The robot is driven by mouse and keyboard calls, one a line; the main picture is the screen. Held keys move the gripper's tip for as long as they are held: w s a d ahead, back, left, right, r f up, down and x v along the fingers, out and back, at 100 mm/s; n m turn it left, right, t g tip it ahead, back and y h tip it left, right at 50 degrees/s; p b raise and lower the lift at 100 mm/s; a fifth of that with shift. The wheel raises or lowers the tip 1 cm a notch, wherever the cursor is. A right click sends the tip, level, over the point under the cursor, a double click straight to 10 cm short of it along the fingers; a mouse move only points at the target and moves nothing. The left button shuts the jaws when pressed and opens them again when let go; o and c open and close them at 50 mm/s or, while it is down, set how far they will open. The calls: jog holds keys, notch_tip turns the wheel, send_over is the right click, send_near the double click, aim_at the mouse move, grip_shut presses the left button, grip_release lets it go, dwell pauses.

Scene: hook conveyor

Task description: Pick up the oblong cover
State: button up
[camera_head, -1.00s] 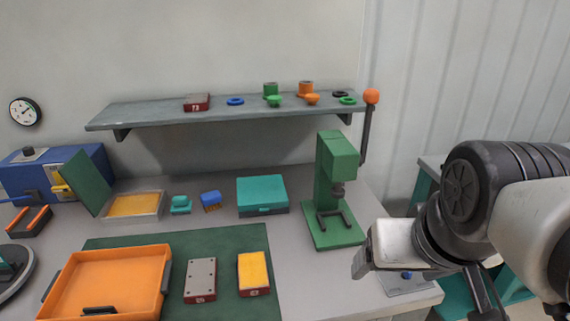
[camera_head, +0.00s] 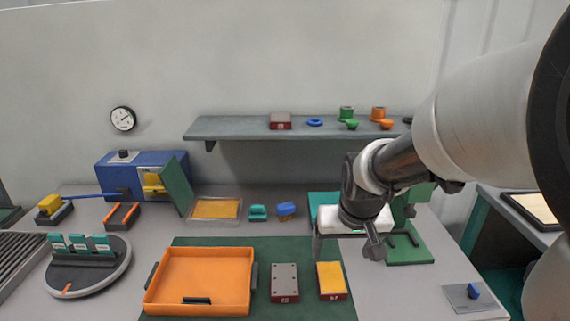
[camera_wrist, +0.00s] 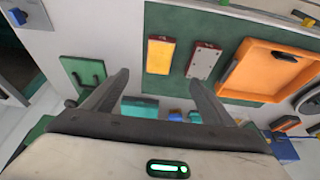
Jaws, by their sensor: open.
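Two oblong red-sided blocks lie side by side on the green mat. One has a grey top with small dots (camera_head: 285,282) and also shows in the wrist view (camera_wrist: 204,61). The other has a yellow top (camera_head: 331,280) and also shows in the wrist view (camera_wrist: 159,56). I cannot tell for sure which is the oblong cover; the grey-topped one looks like a plate with holes or screws. My gripper (camera_head: 346,246) is open and empty, above and behind the blocks, in front of the teal box. Its spread fingers (camera_wrist: 158,82) show in the wrist view, touching neither block.
An orange tray (camera_head: 200,281) stands left of the blocks on the green mat (camera_head: 262,246). A green press (camera_head: 410,250) stands right of my gripper. A teal box (camera_head: 323,203) is partly hidden behind my gripper. The shelf (camera_head: 240,129) holds small parts and a similar red-sided block (camera_head: 281,121).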

jog(key=b, duration=0.3)
send_near(331, 276)
jog(key=shift+a+x, duration=0.25)
jog(key=shift+x, duration=0.85)
jog(key=shift+d+b+x, duration=0.2)
jog(key=shift+b+x, duration=0.65)
jog(key=shift+x, duration=2.15)
jog(key=shift+r, duration=0.1)
jog(key=c, duration=1.7)
jog(key=shift+o, duration=0.2)
notch_tip(331, 276, up, 14)
jog(key=p, duration=0.6)
